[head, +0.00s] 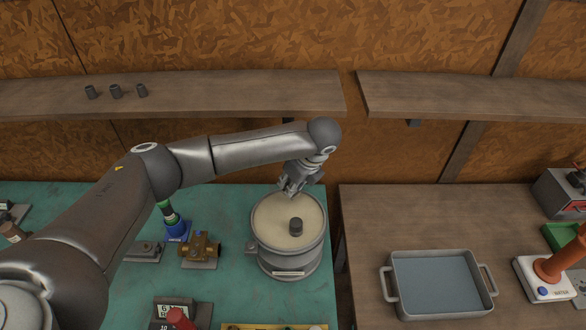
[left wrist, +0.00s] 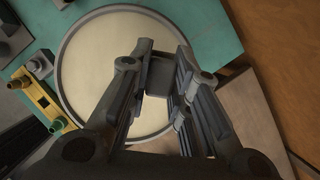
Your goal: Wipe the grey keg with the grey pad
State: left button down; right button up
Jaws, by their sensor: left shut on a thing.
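The grey keg (head: 290,262) stands on the green bench. It is a round grey vessel with a pale flat top, a side lug and a small label. My left gripper (head: 290,189) is over the far part of the keg's top, pointing down. In the left wrist view, my left gripper (left wrist: 158,70) is shut on a dark grey block (left wrist: 158,77), which looks like the grey pad. The pale keg top (left wrist: 88,60) is behind it. I cannot tell whether the pad touches the keg. My right gripper is out of view.
A brass valve (head: 200,247) and a blue-based part (head: 176,229) stand left of the keg. A grey handled tray (head: 391,300) is on the wooden table, right. Shelves (head: 200,95) run behind, with small dark cylinders. The wooden table's left part is clear.

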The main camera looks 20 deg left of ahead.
pick_arm(q)
jog(key=shift+r, duration=0.65)
jog(key=shift+w+r, duration=0.1)
jog(key=shift+r, duration=0.1)
jog(key=shift+d+r, duration=0.1)
jog(key=shift+r, duration=0.75)
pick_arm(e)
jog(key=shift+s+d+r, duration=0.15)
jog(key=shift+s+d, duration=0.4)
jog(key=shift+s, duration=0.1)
